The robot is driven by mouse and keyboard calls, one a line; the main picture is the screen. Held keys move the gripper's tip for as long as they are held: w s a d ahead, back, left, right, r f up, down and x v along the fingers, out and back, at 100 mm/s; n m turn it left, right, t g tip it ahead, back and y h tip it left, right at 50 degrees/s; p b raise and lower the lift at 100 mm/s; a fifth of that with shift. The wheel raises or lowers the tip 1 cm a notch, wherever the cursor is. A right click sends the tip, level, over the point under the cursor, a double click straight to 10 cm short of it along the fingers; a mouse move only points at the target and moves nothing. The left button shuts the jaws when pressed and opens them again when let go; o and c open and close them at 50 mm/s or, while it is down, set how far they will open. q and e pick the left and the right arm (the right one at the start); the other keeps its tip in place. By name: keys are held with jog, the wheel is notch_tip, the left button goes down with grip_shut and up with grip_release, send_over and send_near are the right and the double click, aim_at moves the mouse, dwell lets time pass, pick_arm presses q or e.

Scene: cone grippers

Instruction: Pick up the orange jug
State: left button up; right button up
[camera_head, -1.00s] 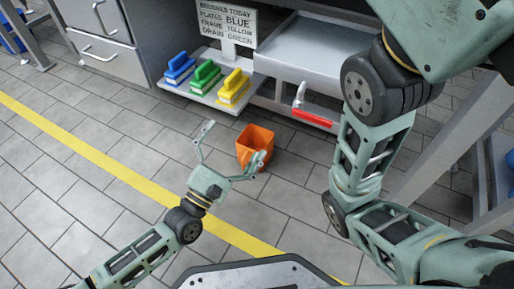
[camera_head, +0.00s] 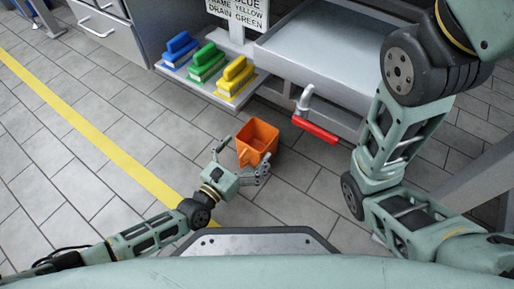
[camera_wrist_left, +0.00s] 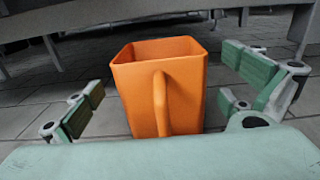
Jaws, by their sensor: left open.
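The orange jug (camera_head: 258,138) stands upright on the tiled floor in front of the sink unit, its open top facing up. In the left wrist view the orange jug (camera_wrist_left: 185,85) sits in the middle, its handle turned toward my wrist. My left gripper (camera_head: 238,160) is open at the near side of the jug. In the left wrist view the left gripper's fingers (camera_wrist_left: 170,98) show to the left and right of the jug, apart from it. I cannot tell how far they reach around it. My right gripper is out of view; only the right arm shows.
A sink unit (camera_head: 325,45) with a red-handled tap (camera_head: 315,130) stands behind and right of the jug. Blue (camera_head: 180,48), green (camera_head: 208,62) and yellow (camera_head: 236,78) brushes lie on a low shelf. A sign (camera_head: 240,12) stands behind them. The floor left of the jug is clear.

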aim_at(266, 129)
pick_arm(q)
jog(key=x, duration=0.1)
jog(key=b+x, duration=0.1)
jog(key=x, duration=0.1)
jog(key=shift+w+d+f+b, duration=0.2)
jog(key=shift+w+f+b, duration=0.1)
jog(key=shift+b, duration=0.1)
jog(key=shift+w+d+r, duration=0.1)
jog(key=shift+w+d, duration=0.05)
jog(key=shift+c, duration=0.4)
jog(key=c, duration=1.1)
jog(key=shift+c, duration=0.8)
jog(key=shift+r, duration=0.15)
